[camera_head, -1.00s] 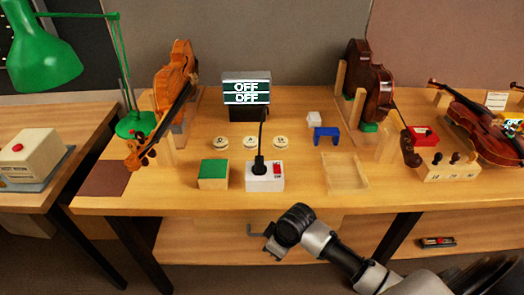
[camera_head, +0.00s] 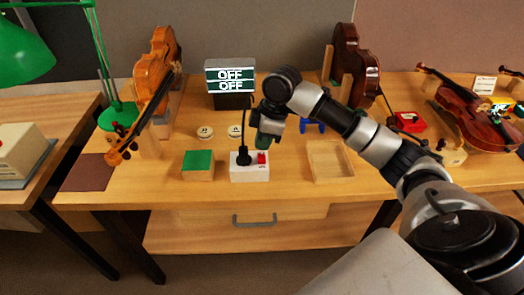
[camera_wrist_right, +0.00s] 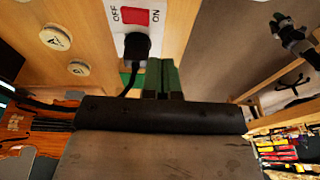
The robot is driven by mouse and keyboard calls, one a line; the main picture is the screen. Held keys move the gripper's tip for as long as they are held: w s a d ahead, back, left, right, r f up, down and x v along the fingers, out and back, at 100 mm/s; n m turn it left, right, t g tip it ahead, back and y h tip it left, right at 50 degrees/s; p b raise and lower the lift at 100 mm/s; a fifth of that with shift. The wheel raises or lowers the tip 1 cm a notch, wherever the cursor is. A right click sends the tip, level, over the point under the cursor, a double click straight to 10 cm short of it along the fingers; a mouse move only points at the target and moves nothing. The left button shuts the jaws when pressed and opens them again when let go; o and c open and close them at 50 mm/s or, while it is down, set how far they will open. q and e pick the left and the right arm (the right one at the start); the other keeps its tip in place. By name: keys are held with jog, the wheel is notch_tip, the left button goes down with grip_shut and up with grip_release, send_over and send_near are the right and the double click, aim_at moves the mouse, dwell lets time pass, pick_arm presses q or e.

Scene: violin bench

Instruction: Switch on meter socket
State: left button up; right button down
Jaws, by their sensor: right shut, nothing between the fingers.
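The meter socket (camera_head: 249,172) is a white box on the bench with a black plug in it and a red switch (camera_head: 262,157) at its right end. The right wrist view shows the red switch (camera_wrist_right: 136,16) between the words OFF and ON, with the black plug (camera_wrist_right: 137,47) beside it. The meter display (camera_head: 231,80) behind reads OFF on two lines. My right gripper (camera_head: 264,140) is shut and empty, pointing down just above and behind the switch end. Its green fingers show in the right wrist view (camera_wrist_right: 162,76); contact with the switch cannot be told. My left gripper is not in view.
A green-topped block (camera_head: 198,163) stands left of the socket and a shallow wooden tray (camera_head: 330,161) right of it. Round labelled buttons (camera_head: 205,132) lie behind. The bench front is clear.

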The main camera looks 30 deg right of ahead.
notch_tip(320, 180, up, 7)
send_over(261, 160)
jog(key=s+d, duration=0.1)
jog(key=d, duration=0.3)
jog(key=shift+a+r, duration=0.1)
jog(key=shift+a, duration=0.1)
jog(key=x, duration=0.4)
jog(key=p+x, duration=0.1)
jog(key=x, duration=0.3)
jog(key=p+x, duration=0.1)
jog(key=x, duration=0.4)
jog(key=shift+s+d, duration=0.1)
jog(key=shift+s, duration=0.2)
jog(key=shift+f, duration=0.6)
